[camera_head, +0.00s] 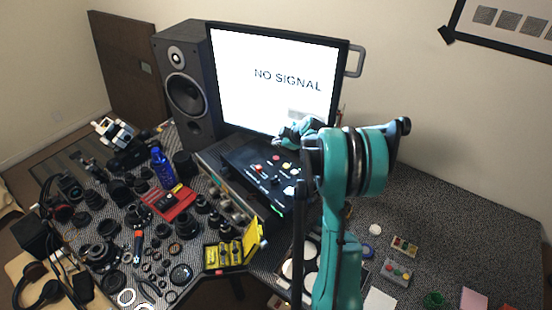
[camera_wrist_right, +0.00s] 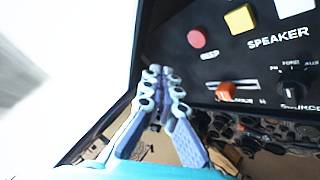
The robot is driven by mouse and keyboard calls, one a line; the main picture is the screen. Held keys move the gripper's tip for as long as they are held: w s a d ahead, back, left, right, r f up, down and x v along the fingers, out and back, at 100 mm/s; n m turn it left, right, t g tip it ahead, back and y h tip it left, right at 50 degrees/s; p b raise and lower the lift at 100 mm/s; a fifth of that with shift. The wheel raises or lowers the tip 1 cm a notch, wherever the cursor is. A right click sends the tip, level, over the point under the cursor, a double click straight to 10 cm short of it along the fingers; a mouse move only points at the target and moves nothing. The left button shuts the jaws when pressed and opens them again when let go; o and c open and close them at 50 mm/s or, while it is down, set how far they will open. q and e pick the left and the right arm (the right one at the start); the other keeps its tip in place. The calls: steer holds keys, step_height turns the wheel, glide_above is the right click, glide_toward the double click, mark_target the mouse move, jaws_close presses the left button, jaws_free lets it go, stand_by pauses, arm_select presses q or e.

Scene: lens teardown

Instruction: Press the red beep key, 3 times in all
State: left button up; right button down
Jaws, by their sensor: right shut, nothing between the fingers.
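The black control panel (camera_head: 240,170) lies in front of the monitor and carries small coloured keys. My right gripper (camera_head: 287,138) hangs over the far side of the panel in the head view. In the wrist view its fingertips (camera_wrist_right: 163,72) are together and empty, lower left of the red key. I see no contact, but the height gap is unclear. My left gripper is out of view.
The monitor (camera_head: 265,75) reads "NO SIGNAL" close behind my right gripper. A speaker (camera_head: 186,80) stands left of it. An orange knob (camera_wrist_right: 225,91) and a white key (camera_wrist_right: 293,6) share the panel. Lens parts crowd the table's left.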

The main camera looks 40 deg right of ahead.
mark_target(277, 159)
stand_by(0.6)
step_height(277, 159, up, 4)
steer(key=m+p, duration=0.2)
steer(key=m, duration=1.7)
steer(key=shift+f+h+p, duration=0.1)
steer(key=shift+h+p, duration=0.3)
steer(key=shift+f, duration=0.1)
step_height(277, 159, down, 9)
steer(key=b, duration=0.6)
steer(key=shift+r, duration=0.2)
steer(key=shift+f, duration=0.1)
steer(key=shift+f+b, duration=0.35)
steer(key=shift+b, duration=0.15)
